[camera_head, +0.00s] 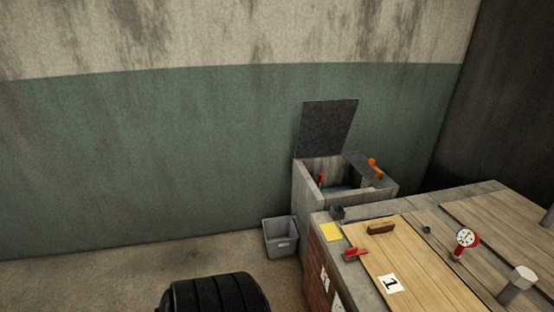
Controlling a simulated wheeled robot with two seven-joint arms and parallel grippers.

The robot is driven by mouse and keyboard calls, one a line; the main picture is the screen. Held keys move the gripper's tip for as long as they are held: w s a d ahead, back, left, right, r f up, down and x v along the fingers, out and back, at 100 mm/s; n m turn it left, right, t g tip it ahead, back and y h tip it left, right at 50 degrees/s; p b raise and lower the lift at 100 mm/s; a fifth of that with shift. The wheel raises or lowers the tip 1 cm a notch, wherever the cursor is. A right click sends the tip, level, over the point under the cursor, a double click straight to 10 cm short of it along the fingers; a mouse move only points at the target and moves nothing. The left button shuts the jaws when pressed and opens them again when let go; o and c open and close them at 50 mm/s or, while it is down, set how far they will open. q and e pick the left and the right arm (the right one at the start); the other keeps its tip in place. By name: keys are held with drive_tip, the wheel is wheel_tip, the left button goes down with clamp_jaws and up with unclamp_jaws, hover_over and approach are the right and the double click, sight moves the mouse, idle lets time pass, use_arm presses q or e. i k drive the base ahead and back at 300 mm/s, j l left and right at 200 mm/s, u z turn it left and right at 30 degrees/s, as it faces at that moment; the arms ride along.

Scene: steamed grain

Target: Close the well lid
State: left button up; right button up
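The well lid (326,127) is a dark grey panel standing raised, leaning slightly back near the green wall. It rises from the back left of a concrete box-shaped well (303,205), whose opening shows. A second dark panel (358,161) lies at the back right of the opening, with an orange-red fitting (375,167) on it. A small red part (321,180) shows inside the opening at the left. Neither of my grippers is in view.
A bench with a concrete edge and wooden boards (420,270) stands in front right, holding a gauge (466,238), a brush (381,227), a red-handled tool (355,254) and a yellow pad (331,232). A grey bin (281,237) stands left of the well.

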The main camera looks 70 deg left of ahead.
sight(324, 125)
drive_tip(key=u, duration=1.6)
drive_tip(key=z, duration=0.25)
drive_tip(key=i+j+z, duration=0.45)
drive_tip(key=j, duration=0.2)
drive_tip(key=i+j+z, duration=0.2)
drive_tip(key=j, duration=0.15)
drive_tip(key=i+j+z, duration=0.25)
drive_tip(key=j, duration=0.15)
drive_tip(key=k, duration=0.1)
